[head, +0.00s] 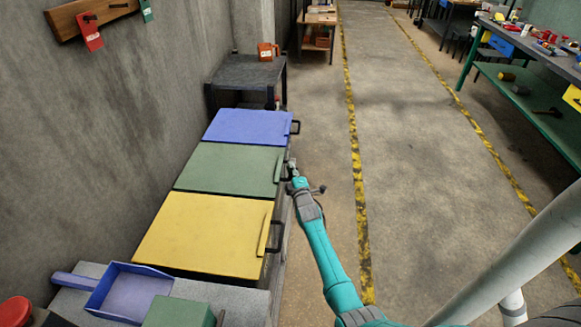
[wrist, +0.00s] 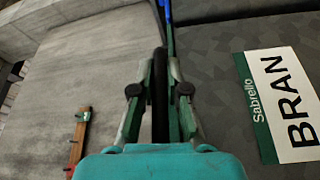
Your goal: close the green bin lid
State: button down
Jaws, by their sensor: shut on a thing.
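The green bin lid (head: 225,168) lies in the middle of a row of three lids in the head view and looks flat, about level with its neighbours. My gripper (head: 291,172) is at its right edge, where the lid's handle is; the gripper hides most of that handle in the head view. In the wrist view my gripper (wrist: 160,85) is shut on the dark handle bar (wrist: 159,100), which runs between its two fingers. Whether a small gap is left under the lid cannot be told.
A blue lid (head: 248,126) lies behind and a yellow lid (head: 203,233) in front, both with dark handles on the right. A blue dustpan (head: 130,291) lies nearest. The wall (head: 120,110) stands close on the left; open floor (head: 400,150) is on the right. A BRAN label (wrist: 285,100) shows in the wrist view.

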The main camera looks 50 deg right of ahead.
jog(key=shift+s+a+f, duration=0.1)
jog(key=shift+s+f, duration=0.1)
jog(key=shift+f, duration=0.55)
jog(key=c, duration=1.2)
grip_release()
jog(key=shift+f, duration=0.1)
jog(key=shift+r, duration=0.35)
jog(key=v, duration=1.1)
jog(key=shift+s+a, duration=0.25)
jog(key=shift+s, duration=0.1)
